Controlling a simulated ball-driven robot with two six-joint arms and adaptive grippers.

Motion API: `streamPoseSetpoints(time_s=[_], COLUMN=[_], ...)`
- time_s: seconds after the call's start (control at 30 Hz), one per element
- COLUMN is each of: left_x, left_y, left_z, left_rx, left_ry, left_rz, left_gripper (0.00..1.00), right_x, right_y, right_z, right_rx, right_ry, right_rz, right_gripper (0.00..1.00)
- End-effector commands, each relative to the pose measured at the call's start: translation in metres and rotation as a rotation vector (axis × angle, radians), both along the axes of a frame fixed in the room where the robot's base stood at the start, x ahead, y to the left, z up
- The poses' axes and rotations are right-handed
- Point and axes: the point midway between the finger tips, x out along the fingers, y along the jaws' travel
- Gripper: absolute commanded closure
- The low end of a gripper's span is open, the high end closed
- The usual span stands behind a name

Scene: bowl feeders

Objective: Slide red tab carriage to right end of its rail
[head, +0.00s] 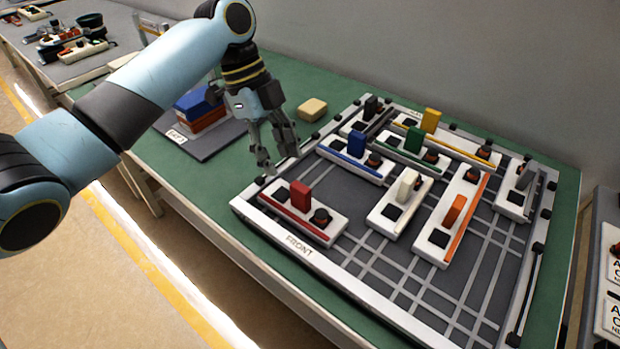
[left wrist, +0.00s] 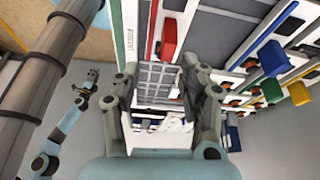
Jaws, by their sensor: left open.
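The red tab (head: 300,195) stands upright on a white rail block with a red stripe at the board's front left. It sits near the middle of its rail, with a dark block on its left and a dark knob (head: 321,217) on its right. My left gripper (head: 278,158) is open and empty, above and behind the red tab, apart from it. In the left wrist view the red tab (left wrist: 168,40) lies beyond the fingers, which are spread apart. My right gripper (left wrist: 91,77) seems to show small at the left of the left wrist view; its jaws are unclear.
The board (head: 365,270) holds other rail blocks with blue (head: 357,143), white (head: 407,184), orange (head: 454,211), green (head: 413,139), yellow (head: 431,120) and grey tabs close together. A beige block (head: 312,109) and stacked blue and red items lie behind on the green table.

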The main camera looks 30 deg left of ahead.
Motion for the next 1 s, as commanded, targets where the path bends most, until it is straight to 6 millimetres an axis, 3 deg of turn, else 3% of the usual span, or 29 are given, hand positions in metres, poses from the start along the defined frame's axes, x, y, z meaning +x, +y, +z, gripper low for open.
streamPoseSetpoints(time_s=[0.1,0.17,0.7,1.0], left_x=[0.009,0.01,0.007,0.006], left_y=[0.003,0.003,-0.032,-0.037], left_z=[0.016,0.016,-0.068,-0.081], left_rx=[-0.027,-0.035,-0.036,-0.033], left_ry=[-0.019,-0.023,-0.021,-0.024], left_rz=[-0.089,-0.108,-0.11,-0.11], left_gripper=[0.58,0.58,0.58,0.58], right_x=[0.0,0.0,0.0,0.0], right_y=[0.0,0.002,0.005,0.001], right_z=[0.002,0.003,0.009,0.009], right_rx=[0.001,0.002,0.006,0.002], right_ry=[0.001,0.0,-0.001,-0.001], right_rz=[0.0,-0.001,-0.002,-0.001], right_gripper=[0.6,0.6,0.6,0.6])
